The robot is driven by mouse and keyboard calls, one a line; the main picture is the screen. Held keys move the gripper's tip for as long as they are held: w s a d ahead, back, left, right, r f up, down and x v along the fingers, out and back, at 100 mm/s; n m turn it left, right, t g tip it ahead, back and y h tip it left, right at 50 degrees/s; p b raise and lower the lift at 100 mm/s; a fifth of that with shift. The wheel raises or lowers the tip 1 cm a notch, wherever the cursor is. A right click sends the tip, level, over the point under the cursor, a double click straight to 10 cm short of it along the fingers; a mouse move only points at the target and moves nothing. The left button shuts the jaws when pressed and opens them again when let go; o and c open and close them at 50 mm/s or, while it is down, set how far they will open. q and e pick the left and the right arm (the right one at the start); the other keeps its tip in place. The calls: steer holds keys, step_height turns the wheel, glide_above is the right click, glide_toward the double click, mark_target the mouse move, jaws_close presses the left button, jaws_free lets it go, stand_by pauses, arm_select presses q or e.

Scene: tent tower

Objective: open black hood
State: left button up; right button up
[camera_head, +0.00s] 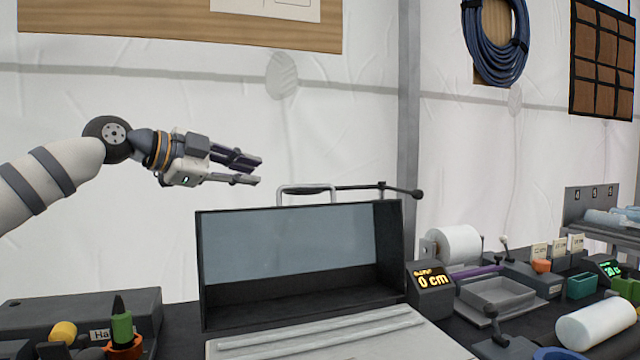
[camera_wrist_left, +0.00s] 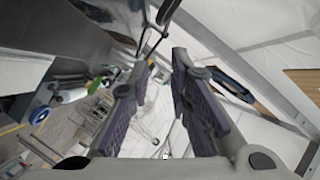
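The black hood (camera_head: 290,245) stands upright in the middle of the head view. Its dark frame and grey-blue panel face me, and it looks raised, behind a light grey base (camera_head: 345,343) with long rails. A grey handle (camera_head: 306,189) shows above its top edge, with a thin black rod beside it. My left gripper (camera_head: 252,172) is open and empty, up and left of the handle and apart from the hood. In the left wrist view, the two purple-padded fingers (camera_wrist_left: 164,65) are spread with nothing between them. My right gripper is not in view.
A dark case (camera_head: 75,310) and green and orange tools (camera_head: 122,335) lie at the left. A 0 cm display (camera_head: 430,285), a white roll (camera_head: 457,244) and a grey tray (camera_head: 500,297) stand at the right. The space around the left gripper is clear before the white wall.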

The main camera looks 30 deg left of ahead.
mark_target(294, 186)
arm_select(q)
steer(key=shift+g+h, duration=0.5)
steer(key=shift+h, duration=0.3)
steer(key=w+d+f, duration=0.1)
steer(key=w+d, duration=0.1)
steer(key=w+d+f+b, duration=0.1)
steer(key=w+d, duration=0.1)
steer(key=w, duration=0.1)
steer(key=w+d+f+b, duration=0.1)
steer(key=w+d, duration=0.2)
steer(key=shift+f, duration=0.3)
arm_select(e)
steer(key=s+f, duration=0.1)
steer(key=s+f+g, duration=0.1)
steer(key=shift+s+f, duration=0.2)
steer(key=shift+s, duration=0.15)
arm_select(q)
steer(key=shift+r, duration=0.1)
jaws_close()
